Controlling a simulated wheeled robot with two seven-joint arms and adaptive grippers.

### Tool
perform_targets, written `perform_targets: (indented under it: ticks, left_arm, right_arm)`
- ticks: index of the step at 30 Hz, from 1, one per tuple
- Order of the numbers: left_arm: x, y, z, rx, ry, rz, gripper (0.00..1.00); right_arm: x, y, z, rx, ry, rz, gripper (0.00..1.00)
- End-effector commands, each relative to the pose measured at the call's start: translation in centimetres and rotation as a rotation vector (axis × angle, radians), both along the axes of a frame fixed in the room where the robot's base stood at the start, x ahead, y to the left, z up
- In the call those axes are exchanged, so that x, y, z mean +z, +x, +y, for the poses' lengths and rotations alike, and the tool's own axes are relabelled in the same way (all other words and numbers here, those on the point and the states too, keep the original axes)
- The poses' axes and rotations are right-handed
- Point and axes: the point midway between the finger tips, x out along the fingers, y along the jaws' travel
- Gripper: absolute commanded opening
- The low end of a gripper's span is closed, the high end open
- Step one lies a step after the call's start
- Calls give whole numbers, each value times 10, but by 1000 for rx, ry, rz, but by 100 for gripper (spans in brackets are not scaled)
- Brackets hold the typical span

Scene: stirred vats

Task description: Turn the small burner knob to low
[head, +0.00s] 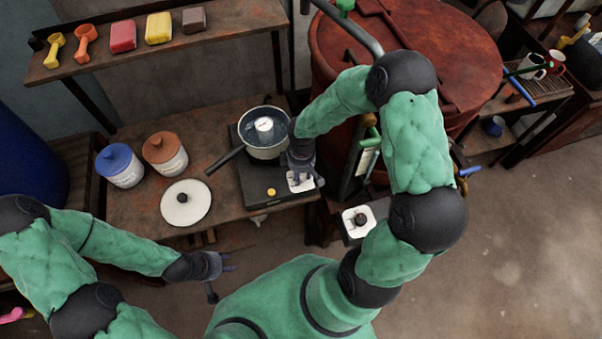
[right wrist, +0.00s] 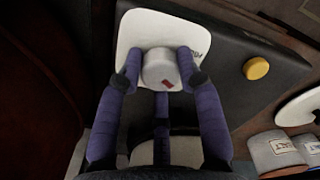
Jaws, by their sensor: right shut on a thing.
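The small burner (head: 262,190) is a dark flat box on the wooden bench with a pot (head: 265,148) on top. Its knob (right wrist: 160,72) is a pale round cap with a red mark, set on a white plate (right wrist: 128,38); dark lettering at the plate's right edge is partly hidden. My right gripper (head: 303,183) reaches down over the burner's front right corner. In the right wrist view its purple fingers press on both sides of the knob. My left gripper (head: 218,275) is open and empty before the bench.
A yellow button (head: 271,191) sits on the burner front, left of the plate. A pot lid (head: 183,203), a blue-lidded jar (head: 120,165) and a brown-lidded jar (head: 165,154) stand to the left. A red vat (head: 330,60) rises close behind my right arm. Another knob (head: 360,219) is right of the bench.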

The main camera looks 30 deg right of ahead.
Motion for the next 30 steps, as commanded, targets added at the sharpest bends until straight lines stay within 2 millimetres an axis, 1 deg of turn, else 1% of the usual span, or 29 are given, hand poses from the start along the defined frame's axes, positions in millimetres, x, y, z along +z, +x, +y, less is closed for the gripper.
perform_targets:
  ticks: [4,5,6,7,16,20,23,26,30]
  left_arm:
    - [0,0,0,0,0,0,40]
    - [0,0,0,0,0,0,40]
    - [0,0,0,0,0,0,40]
    - [0,0,0,0,0,0,40]
    - [0,0,0,0,0,0,40]
    - [0,0,0,0,0,0,40]
    - [0,0,0,0,0,0,40]
    - [0,0,0,0,0,0,40]
    - [0,0,0,0,0,0,40]
  right_arm:
    - [0,1,1,0,1,-3,4]
    - [0,1,1,0,1,-3,39]
    - [0,1,1,0,1,-3,50]
    - [0,1,0,0,1,-3,59]
    - [0,0,0,-1,1,-1,60]
    - [5,1,0,-1,0,-3,60]
    - [17,2,-1,-1,-1,-6,60]
    - [34,2,-1,-1,0,-6,60]
    - [63,3,-1,-1,0,-7,60]
